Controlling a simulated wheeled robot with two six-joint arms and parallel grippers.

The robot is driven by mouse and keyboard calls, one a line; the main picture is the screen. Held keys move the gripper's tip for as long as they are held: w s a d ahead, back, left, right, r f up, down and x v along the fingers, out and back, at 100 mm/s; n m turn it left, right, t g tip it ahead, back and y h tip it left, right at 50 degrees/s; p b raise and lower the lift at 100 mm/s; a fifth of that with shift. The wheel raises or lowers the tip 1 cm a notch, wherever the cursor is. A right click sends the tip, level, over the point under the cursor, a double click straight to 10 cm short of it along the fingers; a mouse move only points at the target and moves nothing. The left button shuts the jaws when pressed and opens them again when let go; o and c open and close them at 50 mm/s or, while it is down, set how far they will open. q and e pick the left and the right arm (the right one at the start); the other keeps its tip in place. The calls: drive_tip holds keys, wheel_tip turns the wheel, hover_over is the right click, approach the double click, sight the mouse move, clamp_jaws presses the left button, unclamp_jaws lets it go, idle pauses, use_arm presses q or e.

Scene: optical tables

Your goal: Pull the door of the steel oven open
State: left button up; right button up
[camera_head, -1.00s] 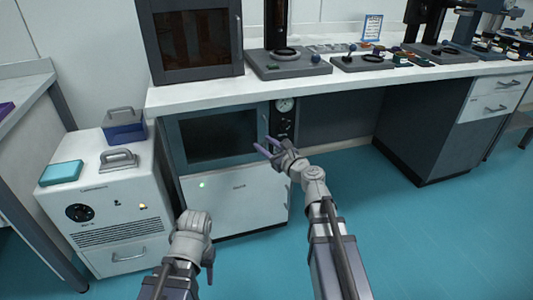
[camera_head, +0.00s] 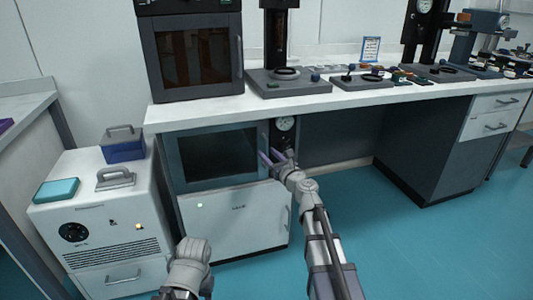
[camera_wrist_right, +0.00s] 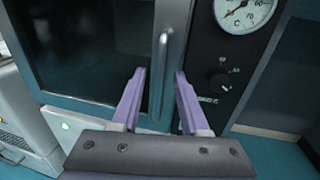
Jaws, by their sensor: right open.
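The steel oven, with a dark window in its door (camera_head: 218,155), stands under the bench, and the door looks shut. In the right wrist view the door (camera_wrist_right: 95,50) fills the left, with its upright metal handle (camera_wrist_right: 163,65) at the door's right edge. My right gripper (camera_head: 270,156) is open in front of that edge. Its two purple fingers (camera_wrist_right: 160,75) point at the handle, one on either side of it in the picture; whether they reach around it I cannot tell. My left arm is low at the front, and its jaws cannot be made out.
A gauge and knob panel (camera_wrist_right: 230,75) is just right of the door. A white cabinet (camera_head: 240,218) is below the oven. A white unit (camera_head: 105,220) stands at left with boxes on top. Another dark oven (camera_head: 195,55) sits on the bench (camera_head: 300,105). Blue floor is open at right.

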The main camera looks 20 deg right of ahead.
drive_tip(key=shift+x, duration=0.85)
drive_tip(key=shift+c, duration=0.2)
clamp_jaws()
idle(0.5)
